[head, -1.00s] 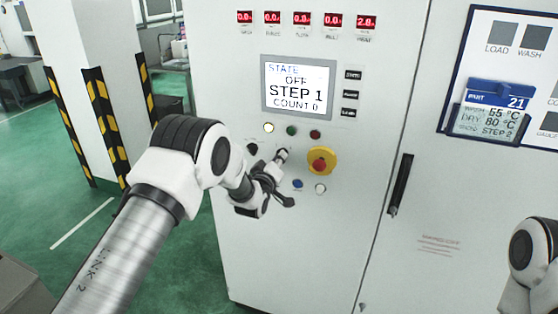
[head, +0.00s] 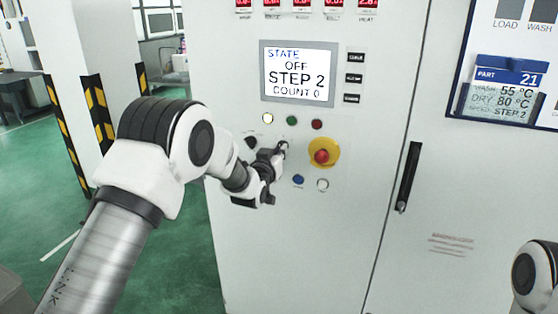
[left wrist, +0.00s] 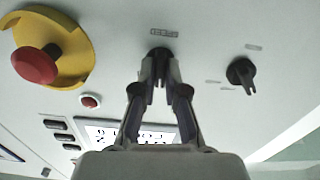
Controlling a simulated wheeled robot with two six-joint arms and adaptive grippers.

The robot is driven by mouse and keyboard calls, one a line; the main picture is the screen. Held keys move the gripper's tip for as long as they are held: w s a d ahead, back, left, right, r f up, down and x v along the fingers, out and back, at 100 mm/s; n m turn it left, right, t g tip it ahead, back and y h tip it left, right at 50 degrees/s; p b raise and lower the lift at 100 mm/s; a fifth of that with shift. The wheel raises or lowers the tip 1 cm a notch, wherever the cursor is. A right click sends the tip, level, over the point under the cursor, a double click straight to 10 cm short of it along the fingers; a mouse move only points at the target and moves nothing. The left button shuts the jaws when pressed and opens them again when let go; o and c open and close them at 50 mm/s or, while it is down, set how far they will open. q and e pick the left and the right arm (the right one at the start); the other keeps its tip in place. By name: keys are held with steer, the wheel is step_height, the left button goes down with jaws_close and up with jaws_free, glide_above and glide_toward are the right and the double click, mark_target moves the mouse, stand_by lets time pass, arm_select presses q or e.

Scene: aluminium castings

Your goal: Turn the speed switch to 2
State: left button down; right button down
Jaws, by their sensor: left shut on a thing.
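My left gripper (head: 279,152) is at the front of the white cabinet, with its fingers closed around a small dark switch knob (left wrist: 160,52). In the left wrist view the gripper (left wrist: 160,75) covers most of this knob, and its small label sits just beyond it. The screen (head: 297,73) reads STATE OFF, STEP 2, COUNT 0. A second black knob (head: 251,142) stands free to the left of the gripper; it also shows in the left wrist view (left wrist: 241,73). My right gripper is out of view.
A red emergency button (head: 321,156) on a yellow base is close to the right of the gripper. Blue (head: 298,180) and white (head: 322,185) buttons are below. A part card (head: 506,90) reads STEP 2. A black door handle (head: 408,177) is farther right.

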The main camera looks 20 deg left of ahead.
arm_select(q)
steer(key=shift+s+f+m+b, duration=0.1)
steer(key=shift+f+m+b, duration=0.25)
steer(key=shift+f+m, duration=0.1)
steer(key=c, duration=1.4)
jaws_free()
steer(key=shift+o, duration=0.9)
steer(key=shift+r, duration=0.3)
steer(key=s, duration=1.2)
steer(key=shift+a, duration=0.2)
